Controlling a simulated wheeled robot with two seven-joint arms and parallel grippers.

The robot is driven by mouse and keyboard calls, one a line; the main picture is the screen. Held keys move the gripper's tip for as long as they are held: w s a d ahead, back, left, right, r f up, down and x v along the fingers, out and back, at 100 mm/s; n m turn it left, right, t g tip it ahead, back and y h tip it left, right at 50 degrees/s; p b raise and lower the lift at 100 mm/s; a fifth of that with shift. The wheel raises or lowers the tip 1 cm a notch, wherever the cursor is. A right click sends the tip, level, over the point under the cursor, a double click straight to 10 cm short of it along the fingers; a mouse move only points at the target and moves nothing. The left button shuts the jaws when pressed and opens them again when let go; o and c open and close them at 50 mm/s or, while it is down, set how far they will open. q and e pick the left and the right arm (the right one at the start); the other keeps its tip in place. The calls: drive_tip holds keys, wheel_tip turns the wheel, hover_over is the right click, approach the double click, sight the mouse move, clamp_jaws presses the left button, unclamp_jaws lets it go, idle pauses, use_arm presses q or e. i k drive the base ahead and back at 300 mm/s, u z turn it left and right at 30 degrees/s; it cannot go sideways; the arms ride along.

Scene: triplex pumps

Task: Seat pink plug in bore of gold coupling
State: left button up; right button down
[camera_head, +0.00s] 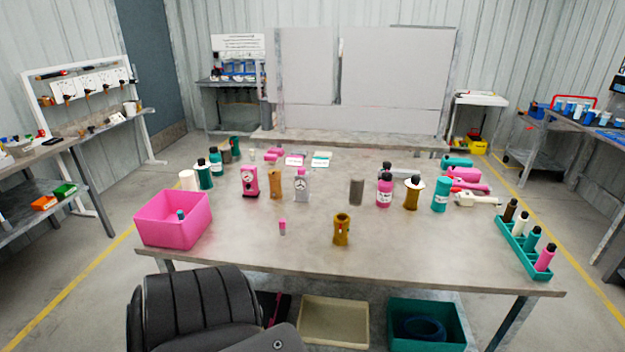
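The small pink plug (282,227) stands upright on the front middle of the table, with a lighter top. The gold coupling (342,229) stands upright to its right, with a dark opening at its top and a small red mark on its side. The two are apart, with bare tabletop between them. The inside of the bore is too small to make out. Neither of my grippers shows in the head view.
A pink bin (173,222) stands at the table's left, a teal rack (520,252) of bottles at the right. Gauges, cylinders and bottles, including a pink bottle (384,191), stand behind the plug and coupling. The table's front strip is clear.

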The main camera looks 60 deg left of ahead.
sight(340, 238)
drive_tip(key=u, duration=0.15)
drive_tip(key=i, duration=0.8)
drive_tip(key=u, duration=1.1)
drive_tip(key=i, duration=0.55)
drive_tip(key=u, duration=0.7)
